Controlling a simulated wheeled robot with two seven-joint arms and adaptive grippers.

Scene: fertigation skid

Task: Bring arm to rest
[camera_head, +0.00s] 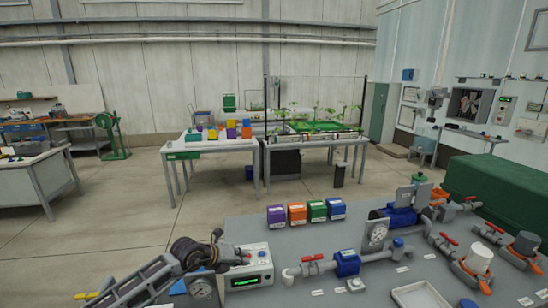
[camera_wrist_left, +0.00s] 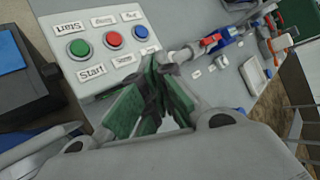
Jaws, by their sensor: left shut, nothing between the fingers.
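My left arm comes in from the lower left in the head view. Its gripper (camera_head: 217,236) is beside the upper left edge of a white control box (camera_head: 248,268) with a lit green display. In the left wrist view, the green-padded fingers of the gripper (camera_wrist_left: 155,95) are shut with nothing between them. They are in front of the control box's panel (camera_wrist_left: 95,65), which has green, red and blue buttons and a "Start" label. Whether the fingers touch the box cannot be told. My right gripper is not in view.
A plant table (camera_head: 330,140) stands further back. The floor (camera_head: 130,210) between is clear.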

